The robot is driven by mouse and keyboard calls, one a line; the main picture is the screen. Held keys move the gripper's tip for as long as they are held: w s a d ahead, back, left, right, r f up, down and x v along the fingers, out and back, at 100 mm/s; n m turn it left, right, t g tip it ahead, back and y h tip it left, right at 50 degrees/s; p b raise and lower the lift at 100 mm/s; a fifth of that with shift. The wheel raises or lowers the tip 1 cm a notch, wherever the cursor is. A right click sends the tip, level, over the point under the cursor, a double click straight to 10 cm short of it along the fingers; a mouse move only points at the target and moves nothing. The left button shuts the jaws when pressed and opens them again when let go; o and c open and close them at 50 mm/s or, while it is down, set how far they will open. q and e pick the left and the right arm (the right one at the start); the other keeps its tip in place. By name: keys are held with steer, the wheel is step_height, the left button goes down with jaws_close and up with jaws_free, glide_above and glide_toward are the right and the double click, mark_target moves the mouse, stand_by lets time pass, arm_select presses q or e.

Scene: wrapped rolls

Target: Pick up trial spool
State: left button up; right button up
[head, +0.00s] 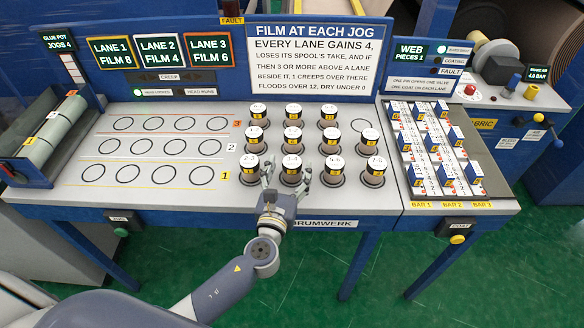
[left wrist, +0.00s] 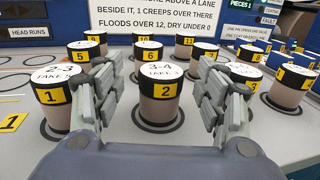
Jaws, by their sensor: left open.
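Several dark wrapped spools with white tops and yellow number tags stand in rows on the bench; none is marked "trial" legibly. My left gripper (head: 287,180) comes in from the front at the front row. It is open, with its fingers either side of spool 2 (head: 292,164). In the left wrist view, spool 2 (left wrist: 160,108) stands upright between the open fingers (left wrist: 163,95), still on its dark ring. Its top reads "TAKE 3". Whether the fingers touch it cannot be told. Spool 1 (left wrist: 70,105) is just left, partly behind a finger. My right gripper is not in view.
Spool 3 (head: 334,172) and spool 4 (head: 374,172) stand to the right, with more spools behind. Empty printed circles (head: 127,173) fill the bench's left half. A rack of small blue-and-white blocks (head: 433,150) is at the right. A sign panel (head: 309,48) rises behind.

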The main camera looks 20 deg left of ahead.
mark_target(290, 170)
arm_select(q)
steer(key=w, duration=0.3)
steer(key=shift+w+f, duration=0.2)
steer(key=shift+f, duration=0.05)
steer(key=shift+s, duration=0.1)
steer(key=c, duration=1.2)
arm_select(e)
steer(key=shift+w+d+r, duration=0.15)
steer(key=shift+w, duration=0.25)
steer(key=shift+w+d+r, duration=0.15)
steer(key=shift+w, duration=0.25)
arm_select(q)
steer(key=shift+r, duration=0.1)
